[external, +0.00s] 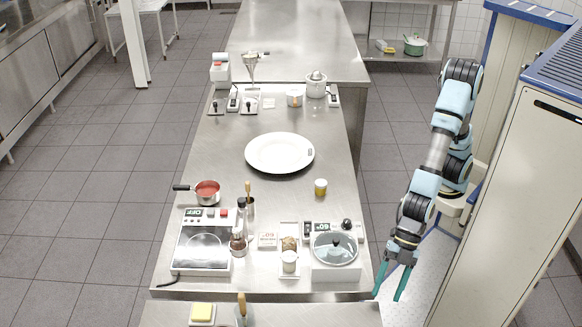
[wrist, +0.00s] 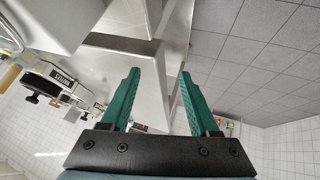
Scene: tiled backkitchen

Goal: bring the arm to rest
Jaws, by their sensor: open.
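My gripper (external: 391,280) has teal fingers and hangs at the right of the steel table (external: 240,120), just off its front right corner in the external view. The fingers are spread apart with nothing between them. In the wrist view my gripper (wrist: 158,80) also shows two separate teal fingers, with a steel surface and tiled floor behind them. My arm reaches down from the upper right, bent at its joints, and touches nothing that I can see.
Cabinets (external: 520,170) stand to the right of my arm. Floor at the left is clear.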

